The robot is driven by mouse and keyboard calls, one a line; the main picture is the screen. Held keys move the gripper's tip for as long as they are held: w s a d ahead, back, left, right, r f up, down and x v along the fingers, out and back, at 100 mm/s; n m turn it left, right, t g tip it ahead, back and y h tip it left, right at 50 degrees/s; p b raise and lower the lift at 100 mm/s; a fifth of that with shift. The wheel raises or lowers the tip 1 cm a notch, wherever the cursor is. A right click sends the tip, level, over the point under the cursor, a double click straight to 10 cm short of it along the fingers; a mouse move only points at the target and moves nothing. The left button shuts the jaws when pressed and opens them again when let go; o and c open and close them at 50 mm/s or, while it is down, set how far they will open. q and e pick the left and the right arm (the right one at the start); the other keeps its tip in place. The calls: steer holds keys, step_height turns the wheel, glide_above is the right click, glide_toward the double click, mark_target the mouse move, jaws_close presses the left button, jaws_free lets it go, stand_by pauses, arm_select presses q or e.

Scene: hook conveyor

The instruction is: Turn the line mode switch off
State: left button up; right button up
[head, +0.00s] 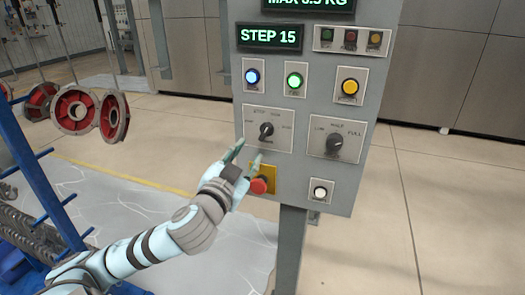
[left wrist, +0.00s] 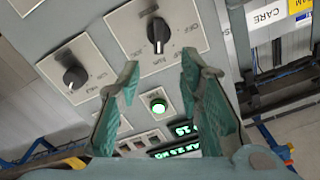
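The line mode switch (head: 266,131) is a black rotary knob on a pale plate at the left of the grey control panel (head: 300,190). In the left wrist view the same knob (left wrist: 158,32) shows near the top, with OFF lettered on its plate to the right. Its exact pointer setting is too small to read. My left gripper (head: 245,157) is open and empty, just below and left of the knob's plate in the head view. In the left wrist view its fingertips (left wrist: 160,65) stand apart, with the knob above the gap between them. My right gripper is not in view.
A second knob (head: 334,142) with a FULL mark sits right of the switch. A red emergency button (head: 259,186) lies close below my left fingers. Blue (head: 253,77), green (head: 295,81) and yellow (head: 349,86) buttons sit above. Red wheels (head: 75,110) hang at the left.

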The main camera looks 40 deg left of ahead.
mark_target(265, 133)
arm_select(q)
steer(key=p+x, duration=0.2)
steer(key=x, duration=0.9)
steer(key=shift+w, duration=0.25)
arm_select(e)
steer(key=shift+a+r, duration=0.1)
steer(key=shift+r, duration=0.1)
arm_select(q)
jaws_close()
